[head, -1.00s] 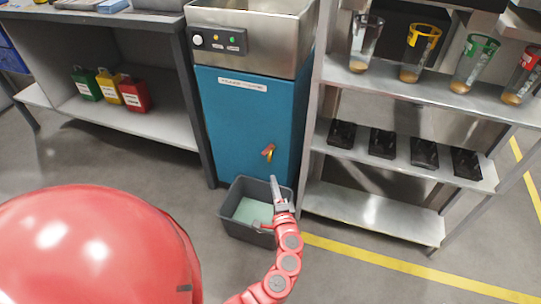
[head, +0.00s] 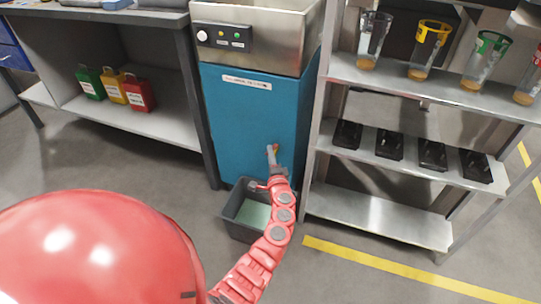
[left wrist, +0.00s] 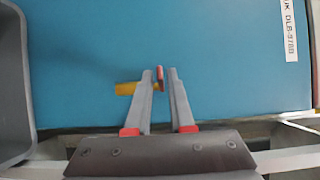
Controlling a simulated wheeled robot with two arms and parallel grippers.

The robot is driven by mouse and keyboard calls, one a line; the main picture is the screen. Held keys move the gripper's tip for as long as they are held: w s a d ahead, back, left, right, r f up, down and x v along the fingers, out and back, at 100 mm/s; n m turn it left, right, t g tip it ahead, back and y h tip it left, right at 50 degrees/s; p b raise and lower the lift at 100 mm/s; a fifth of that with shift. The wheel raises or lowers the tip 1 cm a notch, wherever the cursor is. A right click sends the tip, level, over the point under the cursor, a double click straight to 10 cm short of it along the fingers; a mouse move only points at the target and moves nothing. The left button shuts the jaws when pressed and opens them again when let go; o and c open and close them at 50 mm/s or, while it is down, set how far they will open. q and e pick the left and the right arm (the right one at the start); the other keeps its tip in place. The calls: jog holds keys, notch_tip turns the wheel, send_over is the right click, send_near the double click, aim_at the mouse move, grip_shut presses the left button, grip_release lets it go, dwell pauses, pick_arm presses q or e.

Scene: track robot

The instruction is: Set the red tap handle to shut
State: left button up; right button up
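The tap sits on the front of the blue cabinet (head: 255,115). In the left wrist view its red handle (left wrist: 160,71) lies between my left fingertips, closer to the left finger. The yellow tap body (left wrist: 126,88) sticks out to the left behind that finger. My left gripper (left wrist: 161,76) is open around the handle, with a gap on the right side. In the head view the left gripper (head: 271,152) is at the tap and largely hides it, so the handle's angle is hard to tell. My right gripper is not in view.
A grey bin (head: 234,226) with pale green liquid stands below the tap; its wall (left wrist: 12,85) shows at the wrist view's left. A metal shelf (head: 380,226) with glasses and black trays stands right. A bench (head: 180,125) with red, yellow and green containers stands left.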

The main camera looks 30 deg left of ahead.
pick_arm(q)
grip_shut()
